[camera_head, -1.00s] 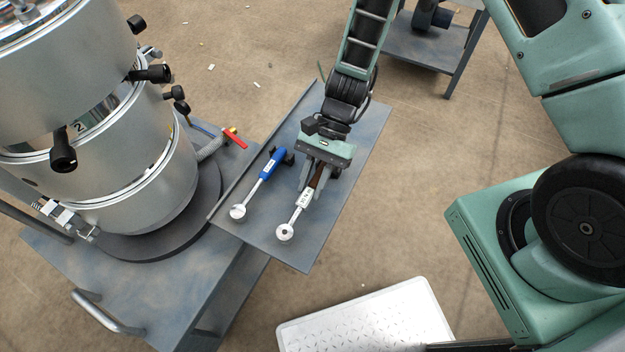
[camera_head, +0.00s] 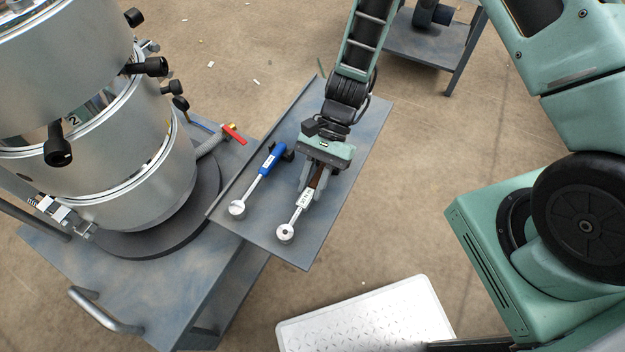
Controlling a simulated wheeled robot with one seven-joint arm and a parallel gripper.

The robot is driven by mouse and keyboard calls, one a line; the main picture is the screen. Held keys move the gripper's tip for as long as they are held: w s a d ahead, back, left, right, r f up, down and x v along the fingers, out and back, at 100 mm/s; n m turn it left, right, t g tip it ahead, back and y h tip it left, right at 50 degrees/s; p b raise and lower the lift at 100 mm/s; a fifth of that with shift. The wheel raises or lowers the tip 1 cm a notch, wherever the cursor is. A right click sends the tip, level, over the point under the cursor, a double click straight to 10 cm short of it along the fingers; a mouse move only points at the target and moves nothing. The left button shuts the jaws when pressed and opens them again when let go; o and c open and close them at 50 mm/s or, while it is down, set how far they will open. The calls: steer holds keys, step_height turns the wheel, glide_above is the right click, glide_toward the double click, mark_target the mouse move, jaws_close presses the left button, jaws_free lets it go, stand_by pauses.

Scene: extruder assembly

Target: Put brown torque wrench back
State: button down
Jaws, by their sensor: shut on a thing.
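The brown torque wrench (camera_head: 303,202) has a brown handle, a white label and a silver ring head. It lies over the right part of the grey shelf (camera_head: 340,215), its head toward the front edge. My gripper (camera_head: 312,185) points down and is shut on its brown handle, which the fingers partly hide. I cannot tell whether the wrench touches the shelf. A blue-handled torque wrench (camera_head: 262,176) lies to the left, roughly parallel and apart from it, with its ring head also toward the front.
A large silver cylinder (camera_head: 120,170) with black knobs stands at left on a grey cart (camera_head: 150,290). A red-handled valve (camera_head: 233,133) is near the shelf's left edge. A white textured plate (camera_head: 365,320) is at the bottom. Bare shelf lies right of my gripper.

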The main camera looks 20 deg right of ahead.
steer(key=c, duration=1.1)
jaws_free()
steer(key=v, duration=1.7)
steer(key=s+a+r+n+t+h+p, duration=0.2)
steer(key=s+r+n, duration=0.3)
steer(key=s+r, duration=0.1)
steer(key=s+a+r+n+t+h+p, duration=0.1)
steer(key=s+r+n+t+h+p, duration=0.1)
steer(key=s+r+n, duration=0.4)
steer(key=s+a+r+n+t+h+p, duration=0.2)
steer(key=s+r+n, duration=0.3)
steer(key=s+r, duration=0.2)
steer(key=shift+s+a+r+n+t, duration=0.15)
steer(key=shift+a+r+n+t, duration=0.15)
